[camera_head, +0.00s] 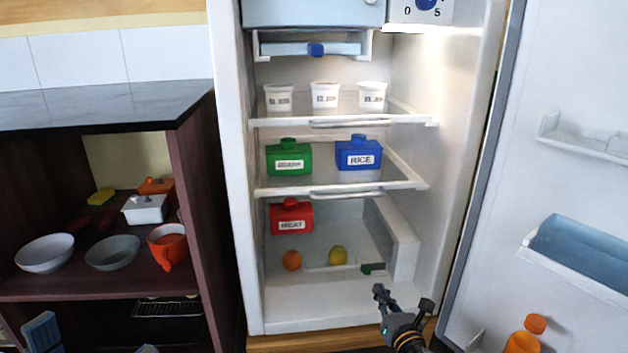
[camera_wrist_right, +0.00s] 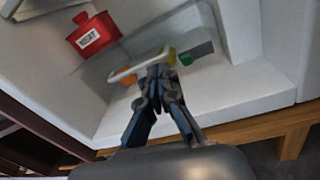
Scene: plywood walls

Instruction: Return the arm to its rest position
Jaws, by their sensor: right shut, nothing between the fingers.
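My right gripper (camera_head: 381,291) is shut and empty. It is in front of the open fridge's lower opening, at the bottom right of the head view. In the right wrist view its fingers (camera_wrist_right: 158,75) meet at the tips, and the drawer's clear front and handle show beyond them. My left gripper is not in the head view.
The open fridge holds a red container (camera_head: 291,218), an orange (camera_head: 291,260), a yellow fruit (camera_head: 337,255), a green container (camera_head: 289,159), a blue RICE container (camera_head: 359,155) and white cups (camera_head: 325,96). The open door (camera_head: 560,90) stands right. A cabinet with bowls (camera_head: 45,253) stands left.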

